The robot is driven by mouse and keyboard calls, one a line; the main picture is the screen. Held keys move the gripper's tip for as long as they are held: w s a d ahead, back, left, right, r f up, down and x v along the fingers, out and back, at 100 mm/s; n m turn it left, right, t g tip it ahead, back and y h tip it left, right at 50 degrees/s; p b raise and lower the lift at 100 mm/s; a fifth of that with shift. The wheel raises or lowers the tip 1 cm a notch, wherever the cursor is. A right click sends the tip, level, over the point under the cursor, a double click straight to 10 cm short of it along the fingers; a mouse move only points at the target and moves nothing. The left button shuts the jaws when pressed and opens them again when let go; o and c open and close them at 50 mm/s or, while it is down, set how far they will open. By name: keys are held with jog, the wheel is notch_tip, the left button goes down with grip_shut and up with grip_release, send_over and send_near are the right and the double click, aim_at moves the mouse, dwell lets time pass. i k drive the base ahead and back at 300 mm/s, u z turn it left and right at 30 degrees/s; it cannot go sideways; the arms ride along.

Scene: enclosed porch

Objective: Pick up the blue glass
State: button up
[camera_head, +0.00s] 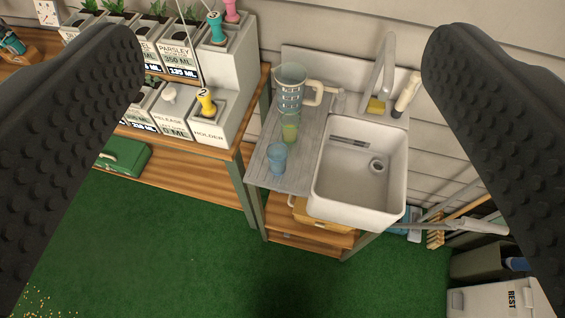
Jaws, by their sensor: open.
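The blue glass (277,160) stands upright near the front edge of the grey drainboard (262,178), left of the sink. A yellow-green glass (290,128) stands just behind it. A clear bluish pitcher with a pale handle (290,92) stands behind that. My gripper (285,55) is open and empty. Its two dark studded fingers frame the view at left and right, and the blue glass shows in the gap between them, farther off and apart from both.
The white sink (359,172) with its tap (385,65) is right of the glasses. A wooden bench (180,140) with planter boxes and a yellow tool (206,100) is at left. A white bin (495,300) is at lower right. Green floor (160,240) in front is mostly clear.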

aim_at(277, 153)
jog(key=k, duration=1)
jog(key=z, duration=1.3)
jog(key=i, duration=2.4)
jog(key=u, duration=2.05)
